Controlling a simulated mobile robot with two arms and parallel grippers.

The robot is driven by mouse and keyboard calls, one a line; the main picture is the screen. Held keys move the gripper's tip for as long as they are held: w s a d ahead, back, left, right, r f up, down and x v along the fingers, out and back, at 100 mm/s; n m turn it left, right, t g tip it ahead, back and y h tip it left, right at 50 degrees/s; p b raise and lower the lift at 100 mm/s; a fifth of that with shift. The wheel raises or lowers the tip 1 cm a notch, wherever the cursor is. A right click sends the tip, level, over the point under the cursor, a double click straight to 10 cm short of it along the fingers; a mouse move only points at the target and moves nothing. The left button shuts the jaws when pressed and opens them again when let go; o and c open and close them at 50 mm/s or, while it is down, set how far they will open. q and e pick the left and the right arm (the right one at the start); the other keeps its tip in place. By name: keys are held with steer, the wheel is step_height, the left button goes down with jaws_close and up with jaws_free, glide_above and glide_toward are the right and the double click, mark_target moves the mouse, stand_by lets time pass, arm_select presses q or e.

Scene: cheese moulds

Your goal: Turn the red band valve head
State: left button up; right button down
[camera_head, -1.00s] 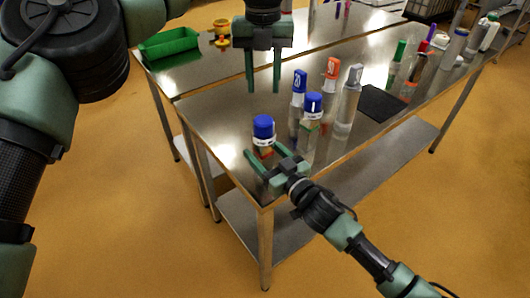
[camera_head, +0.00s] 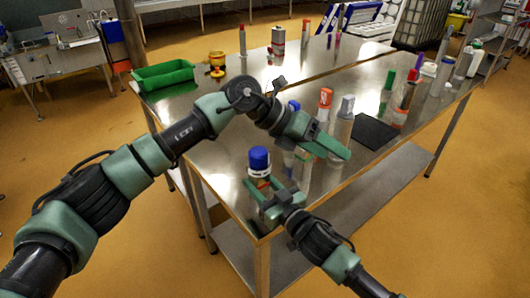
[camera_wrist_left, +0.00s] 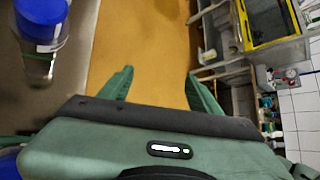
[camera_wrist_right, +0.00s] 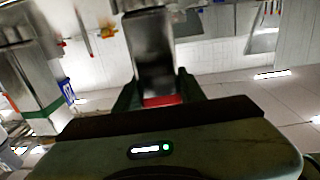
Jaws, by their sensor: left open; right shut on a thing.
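The red-band bottle has a blue valve head (camera_head: 259,159) and stands upright near the table's front corner in the head view. My right gripper (camera_head: 263,189) is shut on it below the head. The right wrist view shows its grey body and red band (camera_wrist_right: 162,100) between the fingers. My left gripper (camera_head: 337,149) is open and empty to the right of the bottle, apart from it. It points right, over the other bottles. Its fingers (camera_wrist_left: 163,85) have only floor between them in the left wrist view. A blue-capped bottle with a green line (camera_wrist_left: 40,30) stands beside it.
An orange-capped bottle (camera_head: 325,98) and a grey-capped one (camera_head: 344,120) stand behind my left gripper. A dark mat (camera_head: 375,132) lies right of them. Several bottles line the right side. A green tray (camera_head: 163,75) is at back left. My left arm hides part of the table.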

arm_select(q)
steer(key=w+a+r+t+h, duration=0.2)
steer(key=a+h, duration=0.1)
steer(key=t, duration=1)
glide_toward(265, 152)
steer(key=shift+y, duration=0.4)
steer(key=x, duration=0.7)
steer(key=f+x, duration=0.1)
steer(key=x, duration=0.3)
steer(key=shift+w+a, duration=0.25)
steer(key=shift+w, duration=0.3)
steer(key=c, duration=1.4)
